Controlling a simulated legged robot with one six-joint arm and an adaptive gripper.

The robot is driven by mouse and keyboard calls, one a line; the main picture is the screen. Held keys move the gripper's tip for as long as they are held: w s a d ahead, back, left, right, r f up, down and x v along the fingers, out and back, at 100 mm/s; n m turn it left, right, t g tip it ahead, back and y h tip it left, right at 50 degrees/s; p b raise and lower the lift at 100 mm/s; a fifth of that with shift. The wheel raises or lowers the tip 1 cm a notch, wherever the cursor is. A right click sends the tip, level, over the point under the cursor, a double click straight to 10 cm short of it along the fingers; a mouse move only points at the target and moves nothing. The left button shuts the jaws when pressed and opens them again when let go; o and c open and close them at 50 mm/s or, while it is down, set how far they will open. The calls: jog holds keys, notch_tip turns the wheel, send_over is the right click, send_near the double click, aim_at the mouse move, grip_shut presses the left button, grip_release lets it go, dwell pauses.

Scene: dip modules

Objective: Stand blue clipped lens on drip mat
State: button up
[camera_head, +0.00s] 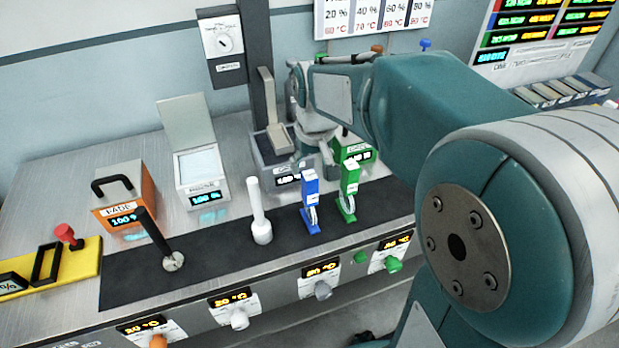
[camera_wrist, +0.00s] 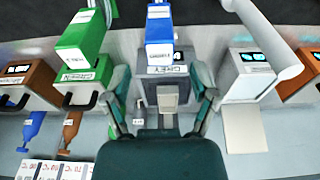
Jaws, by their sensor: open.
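The blue clipped lens (camera_head: 310,203) stands upright on the black drip mat (camera_head: 205,258), a long dark strip along the front of the bench. It is a tall blue piece with a white label and a pale ring-like part low at its side. In the wrist view the blue lens (camera_wrist: 160,28) shows at top centre, ahead of my fingers. My gripper (camera_wrist: 160,80) is open and empty, with one finger to each side of the grey box behind the lens. In the head view my gripper is above and behind the blue lens, partly hidden by my arm.
A similar green piece (camera_head: 348,190) stands close right of the blue lens, and a white rod-like piece (camera_head: 260,215) stands left. A black rod (camera_head: 155,235) leans further left. Orange, white, grey and green labelled boxes line the back. The mat is bare between black and white rods.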

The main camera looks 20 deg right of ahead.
jog(key=r, duration=0.4)
jog(key=shift+s+r, duration=0.1)
jog(key=shift+s, duration=0.3)
jog(key=s+a+t, duration=0.1)
jog(key=s+t, duration=0.2)
jog(key=s, duration=1.4)
jog(key=shift+a+t, duration=0.15)
jog(key=shift+t, duration=0.25)
